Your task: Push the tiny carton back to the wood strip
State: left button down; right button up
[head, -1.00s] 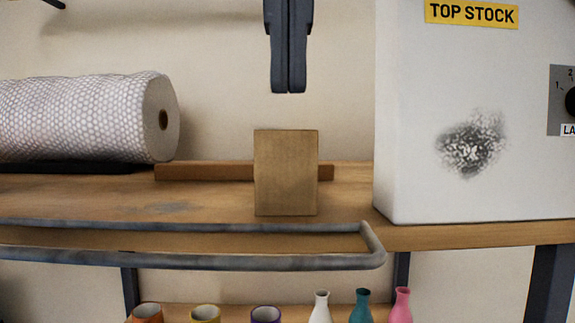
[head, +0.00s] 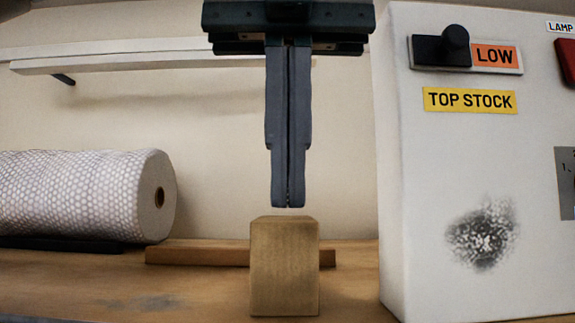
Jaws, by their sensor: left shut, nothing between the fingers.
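The tiny carton (head: 284,268) is a small plain brown box. It stands upright on the wooden shelf in the lower middle of the head view. The wood strip (head: 200,253) lies on the shelf behind it, running left to right, and the carton hides part of it. The strip's right end shows just past the carton. My left gripper (head: 288,205) points straight down with its fingers shut and empty. Its tips show just above the carton's top edge in the picture. I cannot tell their exact depth relative to the carton. My right gripper is not in view.
A roll of bubble wrap (head: 85,197) lies on a dark base at the left. A large white box (head: 425,170) with labels, a black knob and a dark smudge stands at the right. A pale rail (head: 130,58) crosses the wall.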

aim_at(287, 271)
pick_arm(q)
notch_tip(287, 271, down, 6)
jog(key=b, duration=0.3)
jog(key=shift+a+f, duration=0.1)
jog(key=shift+f, duration=0.35)
jog(key=shift+w+f+p, duration=0.1)
jog(key=shift+f+p, duration=0.35)
jog(key=shift+f, duration=0.5)
jog(key=shift+w+r+p, duration=0.3)
jog(key=shift+w+p, duration=0.2)
jog(key=shift+p, duration=0.15)
jog(key=shift+w+p, duration=0.5)
jog(key=shift+w, duration=0.25)
jog(key=shift+w+f, duration=0.3)
jog(key=shift+w, duration=0.35)
jog(key=shift+s, duration=0.1)
